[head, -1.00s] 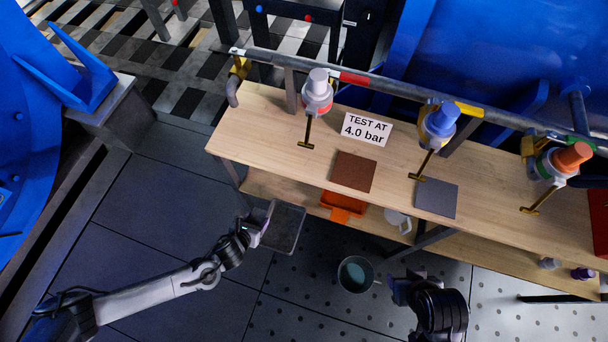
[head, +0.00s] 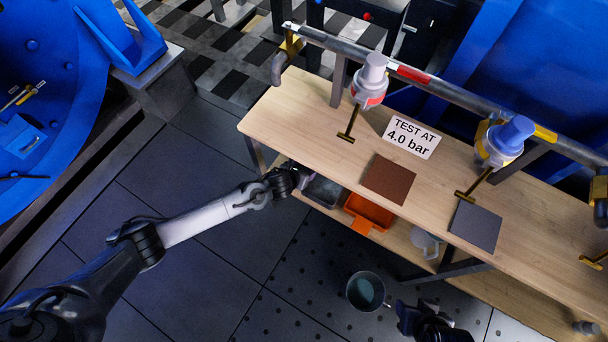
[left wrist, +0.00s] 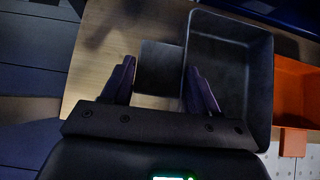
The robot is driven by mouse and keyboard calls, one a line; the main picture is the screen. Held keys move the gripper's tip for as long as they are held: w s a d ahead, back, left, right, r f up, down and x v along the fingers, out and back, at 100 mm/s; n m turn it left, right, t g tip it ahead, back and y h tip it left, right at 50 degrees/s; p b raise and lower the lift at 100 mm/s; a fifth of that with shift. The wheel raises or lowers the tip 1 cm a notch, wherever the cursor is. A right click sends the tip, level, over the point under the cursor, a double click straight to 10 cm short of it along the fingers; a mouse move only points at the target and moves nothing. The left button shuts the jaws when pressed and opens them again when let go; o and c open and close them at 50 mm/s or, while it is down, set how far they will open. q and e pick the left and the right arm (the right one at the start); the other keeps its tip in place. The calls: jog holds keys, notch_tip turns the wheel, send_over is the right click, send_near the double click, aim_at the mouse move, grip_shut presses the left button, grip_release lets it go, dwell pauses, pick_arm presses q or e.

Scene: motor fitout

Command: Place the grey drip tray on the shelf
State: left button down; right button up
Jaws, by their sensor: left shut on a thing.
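The grey drip tray (head: 322,191) is an open dark rectangular tray. In the head view it is at the lower shelf's left end, partly hidden by the bench top and my gripper. My left gripper (head: 299,177) is shut on the tray's flat grey tab, which shows between the fingers in the left wrist view (left wrist: 160,70). The tray's open body (left wrist: 231,70) extends to the right of the fingers there. The wooden lower shelf (head: 398,246) runs below the bench top; whether the tray touches it I cannot tell. My right gripper (head: 405,316) is at the bottom edge, its jaws unclear.
An orange tray (head: 370,210) sits on the lower shelf right beside the grey one. A bucket (head: 366,291) stands on the floor. The wooden bench top (head: 300,115) overhangs the shelf, and a bench leg (head: 256,155) stands at the left.

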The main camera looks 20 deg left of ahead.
pick_arm(q)
jog(key=shift+w+f+b, duration=0.15)
jog(key=shift+f+b, duration=1.05)
jog(key=shift+f, duration=0.6)
jog(key=shift+c, duration=1.4)
grip_release()
jog(key=shift+f, duration=0.1)
